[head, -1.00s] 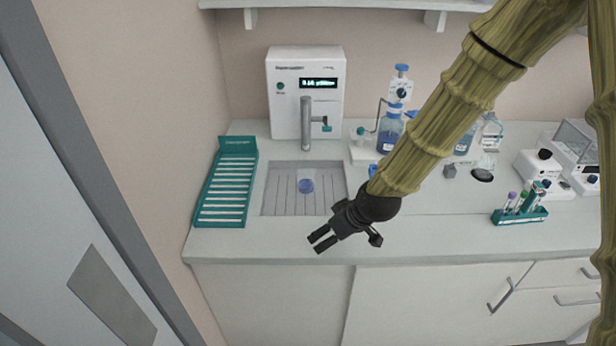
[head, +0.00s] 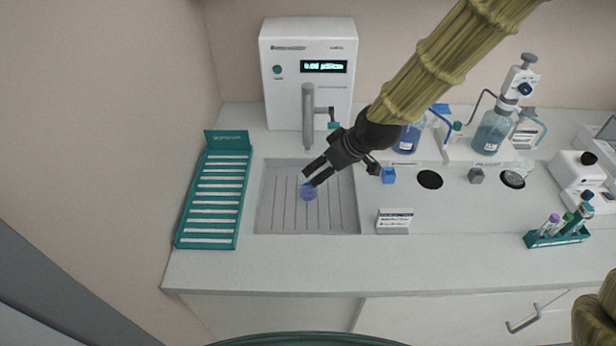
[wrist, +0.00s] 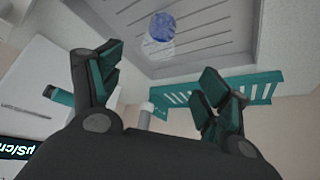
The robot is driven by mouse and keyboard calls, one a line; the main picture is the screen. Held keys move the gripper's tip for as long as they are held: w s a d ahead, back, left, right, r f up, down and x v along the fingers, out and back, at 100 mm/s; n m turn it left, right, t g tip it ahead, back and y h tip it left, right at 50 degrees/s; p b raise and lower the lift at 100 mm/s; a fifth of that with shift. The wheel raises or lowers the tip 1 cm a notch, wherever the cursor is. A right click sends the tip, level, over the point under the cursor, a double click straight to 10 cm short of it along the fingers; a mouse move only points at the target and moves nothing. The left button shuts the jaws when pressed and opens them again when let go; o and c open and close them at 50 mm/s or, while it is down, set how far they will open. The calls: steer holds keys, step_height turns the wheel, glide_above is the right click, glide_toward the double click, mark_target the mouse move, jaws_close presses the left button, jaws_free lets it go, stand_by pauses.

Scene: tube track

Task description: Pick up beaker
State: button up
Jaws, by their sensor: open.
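The beaker (head: 308,192) is small and clear with blue in it. It stands on the grooved grey drain tray (head: 283,222) below the dispenser spout. My gripper (head: 312,176) is open and reaches in from the upper right in the head view. Its fingertips overlap the beaker's upper edge there; I cannot tell if they touch it. In the wrist view the beaker (wrist: 161,30) appears beyond the open fingers (wrist: 160,85), near the top, and nothing is between the fingers.
The white dispenser (head: 305,85) with its spout (head: 309,120) stands behind the tray. A green slotted rack (head: 212,205) is at the left. A small label card (head: 395,221), blue-capped bottles and a tube rack (head: 558,236) are to the right. The front counter is clear.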

mark_target(310, 177)
steer(key=shift+w+p+x, duration=0.2)
steer(key=shift+p+x, duration=2.05)
steer(key=shift+x, duration=3.15)
steer(key=shift+d, duration=0.1)
steer(key=c, duration=1)
steer(key=shift+c, duration=0.2)
steer(key=shift+r, duration=0.15)
